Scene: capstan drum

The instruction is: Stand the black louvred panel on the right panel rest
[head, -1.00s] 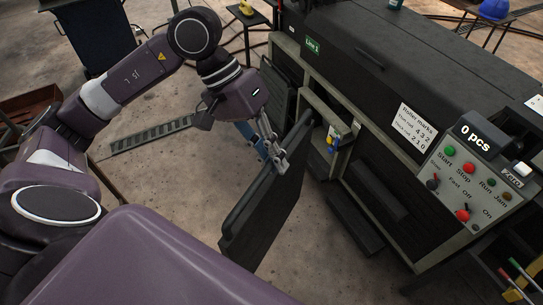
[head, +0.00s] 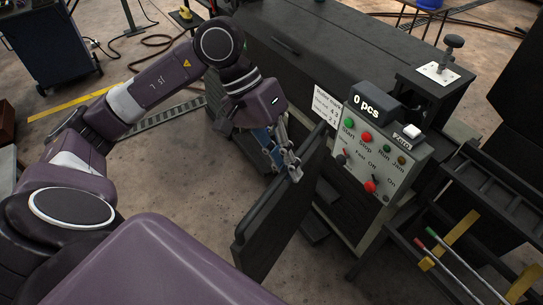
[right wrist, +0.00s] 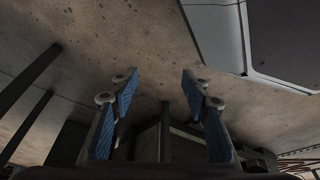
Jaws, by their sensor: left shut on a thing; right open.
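The black louvred panel (head: 275,222) hangs upright and tilted in the middle of the head view, in front of the machine. My left gripper (head: 287,165) is shut on its upper edge. The louvres cannot be made out on the side facing me. My right gripper (right wrist: 158,85) shows only in the right wrist view, its blue-padded fingers apart with nothing between them, above the floor. I cannot tell for sure which thing is the right panel rest; a dark frame (head: 462,183) with bars stands at the right.
The black machine (head: 320,45) fills the back, with a control panel (head: 372,150) whose counter (head: 368,107) reads 0 pcs. Red and green handled tools (head: 452,252) and yellow strips lie at the lower right. Bare floor (head: 185,215) is free left of the panel.

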